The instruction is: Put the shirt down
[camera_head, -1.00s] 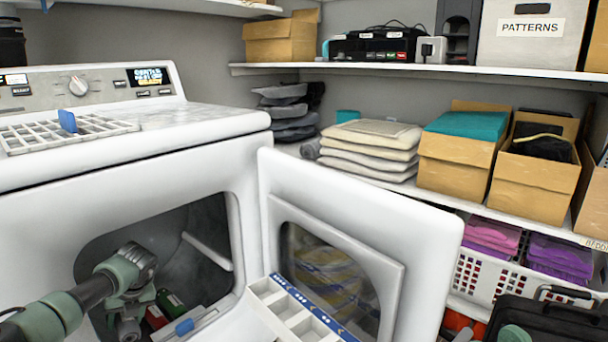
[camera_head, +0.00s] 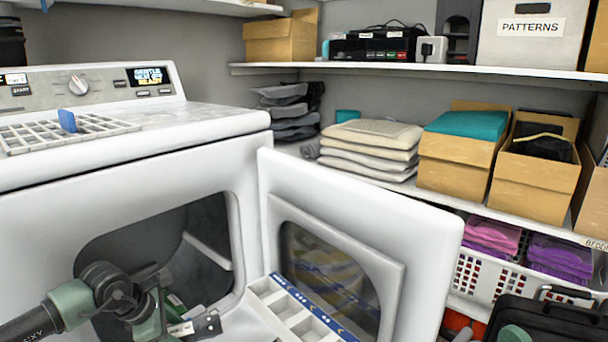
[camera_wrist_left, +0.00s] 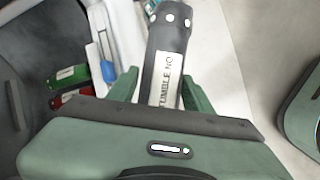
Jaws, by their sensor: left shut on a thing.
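My left gripper (camera_wrist_left: 158,88) is shut around a dark grey, narrow, rolled-looking thing (camera_wrist_left: 170,32) with a white label reading "TUMBLE NO". The frames do not show clearly whether it is the shirt. In the head view my left gripper (camera_head: 160,312) is low in front of the dryer's round opening, and the dark thing (camera_head: 208,325) sticks out to its right. The dryer's white door (camera_head: 370,215) stands open to the right. My right gripper is not in view.
A white compartment tray (camera_head: 290,312) with a blue edge is beside the opening. Red and green items (camera_wrist_left: 70,82) lie left of my gripper. Shelves hold folded cushions (camera_head: 368,150) and cardboard boxes (camera_head: 535,170). A white laundry basket (camera_head: 490,278) stands below.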

